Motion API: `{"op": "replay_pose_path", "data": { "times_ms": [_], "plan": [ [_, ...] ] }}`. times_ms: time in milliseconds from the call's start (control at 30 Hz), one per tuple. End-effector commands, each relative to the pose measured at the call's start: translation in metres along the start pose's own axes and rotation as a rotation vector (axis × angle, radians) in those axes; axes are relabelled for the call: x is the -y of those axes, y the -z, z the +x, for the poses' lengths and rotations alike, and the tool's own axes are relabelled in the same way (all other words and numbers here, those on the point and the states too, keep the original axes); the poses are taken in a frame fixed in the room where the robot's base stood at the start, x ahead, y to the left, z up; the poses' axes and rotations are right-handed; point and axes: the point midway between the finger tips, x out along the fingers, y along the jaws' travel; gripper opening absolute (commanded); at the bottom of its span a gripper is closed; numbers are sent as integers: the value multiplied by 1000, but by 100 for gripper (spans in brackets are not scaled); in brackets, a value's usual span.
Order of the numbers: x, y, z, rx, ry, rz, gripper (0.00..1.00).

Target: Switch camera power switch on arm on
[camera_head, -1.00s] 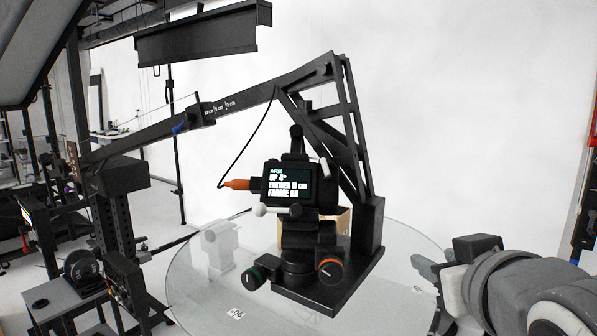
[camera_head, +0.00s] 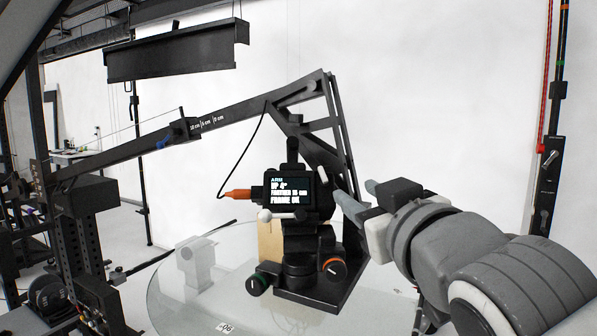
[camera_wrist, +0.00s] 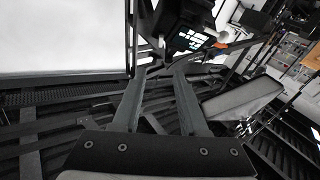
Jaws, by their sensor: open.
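The black camera (camera_head: 290,192) stands on the arm's mount, its lit screen reading "ARM UP 4°" and "FRAME OK". The camera and its screen also show at the top of the wrist view (camera_wrist: 190,38). A white-tipped knob (camera_head: 264,215) sits low on the camera's left side. I cannot tell which part is the power switch, or its position. My gripper (camera_head: 360,197) is just right of the camera, pointing at it, with no contact visible. In the wrist view my gripper (camera_wrist: 159,72) has its two grey fingers apart with nothing between them.
An orange plug (camera_head: 237,194) with a black cable sticks out left of the camera. The black crane arm (camera_head: 225,117) rises behind it. The round glass turntable (camera_head: 170,300) lies below.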

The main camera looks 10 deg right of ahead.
Motion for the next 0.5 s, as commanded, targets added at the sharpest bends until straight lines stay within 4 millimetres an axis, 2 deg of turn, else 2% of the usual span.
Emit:
{"op": "replay_pose_path", "data": {
  "times_ms": [500],
  "plan": [
    [-1,-1,73,5,-1,-1,42]
  ]
}}
